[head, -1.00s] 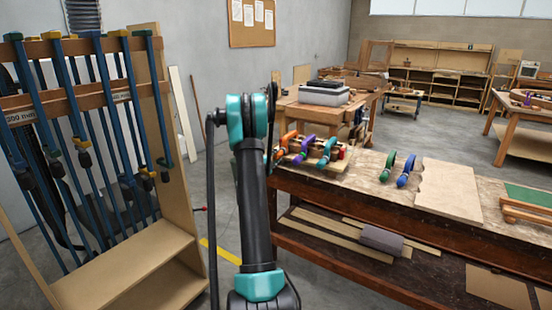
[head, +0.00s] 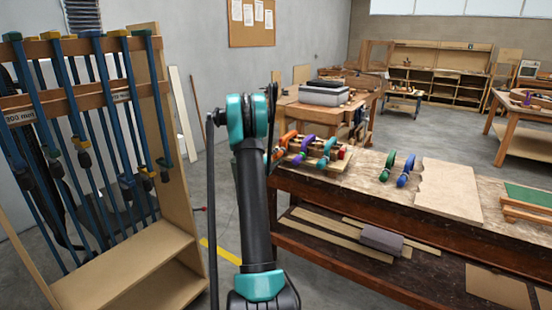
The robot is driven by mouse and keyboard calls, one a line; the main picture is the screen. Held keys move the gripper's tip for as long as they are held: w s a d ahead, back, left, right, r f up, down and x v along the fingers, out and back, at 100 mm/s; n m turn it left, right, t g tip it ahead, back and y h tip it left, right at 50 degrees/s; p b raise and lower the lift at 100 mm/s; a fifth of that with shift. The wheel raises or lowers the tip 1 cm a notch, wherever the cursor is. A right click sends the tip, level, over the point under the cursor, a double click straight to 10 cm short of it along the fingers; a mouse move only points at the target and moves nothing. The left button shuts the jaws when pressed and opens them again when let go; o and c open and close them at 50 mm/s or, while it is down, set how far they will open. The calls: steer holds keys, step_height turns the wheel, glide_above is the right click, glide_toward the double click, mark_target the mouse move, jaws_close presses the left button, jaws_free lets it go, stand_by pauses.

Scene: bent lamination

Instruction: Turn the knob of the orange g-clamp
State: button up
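The orange g-clamp (head: 284,143) is at the left end of the workbench (head: 330,192), the leftmost in a row with a purple clamp (head: 303,148) and a teal clamp (head: 327,153). These clamps sit at a light wooden piece on the bench top. My arm stands upright in the middle of the head view, just left of the orange clamp, and hides part of the area behind it. My gripper cannot be made out; only dark slender parts show beside the arm's upper joint. Which part of the orange clamp is its knob is too small to tell.
A green clamp (head: 387,166) and a blue clamp (head: 406,170) stand farther right on the bench, beside a pale board (head: 448,191). A rack (head: 160,150) of long bar clamps stands at the left.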

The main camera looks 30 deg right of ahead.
steer(key=shift+o, duration=1)
steer(key=shift+a, duration=0.1)
steer(key=v, duration=1.2)
